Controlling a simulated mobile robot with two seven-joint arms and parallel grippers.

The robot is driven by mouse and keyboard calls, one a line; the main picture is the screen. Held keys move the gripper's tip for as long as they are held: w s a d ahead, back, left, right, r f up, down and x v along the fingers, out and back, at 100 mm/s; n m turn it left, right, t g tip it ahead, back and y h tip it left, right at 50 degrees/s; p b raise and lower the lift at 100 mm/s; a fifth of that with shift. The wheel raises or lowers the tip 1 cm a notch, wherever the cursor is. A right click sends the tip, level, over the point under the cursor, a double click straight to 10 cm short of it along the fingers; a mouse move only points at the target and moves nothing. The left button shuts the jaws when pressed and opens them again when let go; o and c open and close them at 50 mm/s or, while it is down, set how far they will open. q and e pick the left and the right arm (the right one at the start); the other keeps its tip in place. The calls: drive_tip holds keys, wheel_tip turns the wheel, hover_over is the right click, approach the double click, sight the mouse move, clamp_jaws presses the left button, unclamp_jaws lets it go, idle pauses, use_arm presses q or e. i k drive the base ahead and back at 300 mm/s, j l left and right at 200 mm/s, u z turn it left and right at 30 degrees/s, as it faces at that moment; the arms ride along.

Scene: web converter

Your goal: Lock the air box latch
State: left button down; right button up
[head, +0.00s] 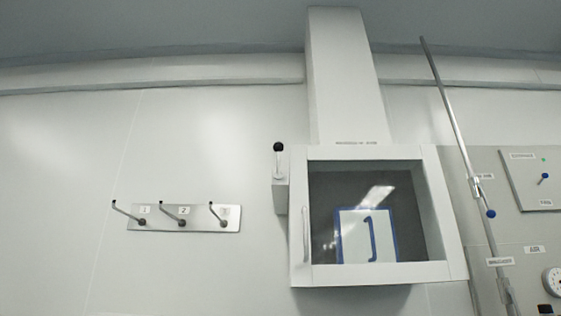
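The air box (373,273) is a white wall-mounted box with a framed glass door in the right half of the head view. A vertical handle (306,233) is on the left side of its door, which looks shut. A small grey block with a black-knobbed lever (279,160) is fixed at the box's upper left side. The lever points up, and it looks like the latch. Neither of my grippers is in view.
A wide white duct (345,80) rises from the box. A hook rail (185,226) with three hooks is on the wall at left. At right are a slanted metal pipe with a blue-knobbed valve (490,213), a switch panel (540,178) and a gauge (553,281).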

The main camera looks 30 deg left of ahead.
sight(278, 146)
drive_tip(key=j+z, duration=0.1)
drive_tip(key=j, duration=0.3)
drive_tip(key=k+j, duration=0.15)
drive_tip(key=j, duration=0.25)
drive_tip(key=k+j+z, duration=0.15)
drive_tip(key=j, duration=0.65)
drive_tip(key=k+j+z, duration=0.15)
drive_tip(key=j, duration=0.25)
